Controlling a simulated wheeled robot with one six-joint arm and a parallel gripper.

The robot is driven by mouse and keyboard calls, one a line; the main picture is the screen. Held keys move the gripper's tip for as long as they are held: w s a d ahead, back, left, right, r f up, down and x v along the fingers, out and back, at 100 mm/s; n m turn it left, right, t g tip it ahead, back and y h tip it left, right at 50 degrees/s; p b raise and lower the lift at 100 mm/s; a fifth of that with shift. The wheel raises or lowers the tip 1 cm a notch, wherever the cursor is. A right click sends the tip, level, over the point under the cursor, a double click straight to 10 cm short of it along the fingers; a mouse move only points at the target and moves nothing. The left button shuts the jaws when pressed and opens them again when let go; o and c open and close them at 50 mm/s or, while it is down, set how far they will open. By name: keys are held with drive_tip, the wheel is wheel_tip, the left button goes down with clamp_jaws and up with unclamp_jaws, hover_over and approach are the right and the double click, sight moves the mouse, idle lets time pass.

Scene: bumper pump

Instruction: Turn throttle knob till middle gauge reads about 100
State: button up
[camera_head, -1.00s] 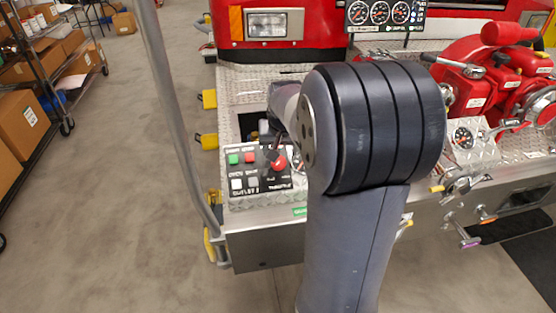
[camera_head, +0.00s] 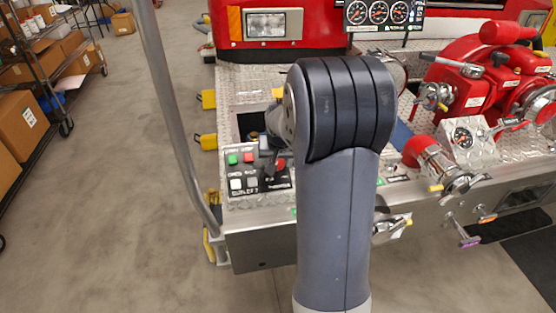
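The throttle knob (camera_head: 282,165) is red and sits at the right of a small control panel on the bumper. It is partly hidden by my gripper and arm. My gripper (camera_head: 272,154) is dark and small, close above the knob. I cannot tell whether it touches the knob or whether its fingers are open or shut. The middle gauge (camera_head: 379,12) is the centre one of three round dials at the top. Its needle is too small to read.
The panel (camera_head: 258,178) also has green, red and white buttons left of the knob. Red pump fittings (camera_head: 470,80) and a side gauge (camera_head: 462,137) stand to the right. A grey pole (camera_head: 165,100) rises at left. Shelving with boxes (camera_head: 25,105) is far left, with clear floor between.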

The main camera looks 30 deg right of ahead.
drive_tip(key=c, duration=0.6)
drive_tip(key=shift+c, duration=0.2)
drive_tip(key=m, duration=0.3)
drive_tip(key=shift+m, duration=0.4)
drive_tip(key=m, duration=0.3)
drive_tip(key=shift+d+y, duration=0.1)
drive_tip(key=shift+y, duration=0.3)
drive_tip(key=m+t, duration=0.1)
drive_tip(key=m, duration=0.4)
drive_tip(key=shift+s+m+y, duration=0.1)
drive_tip(key=shift+m+y, duration=0.2)
drive_tip(key=shift+m+t+p, duration=0.4)
drive_tip(key=shift+m+p, duration=0.45)
drive_tip(key=shift+m, duration=1.75)
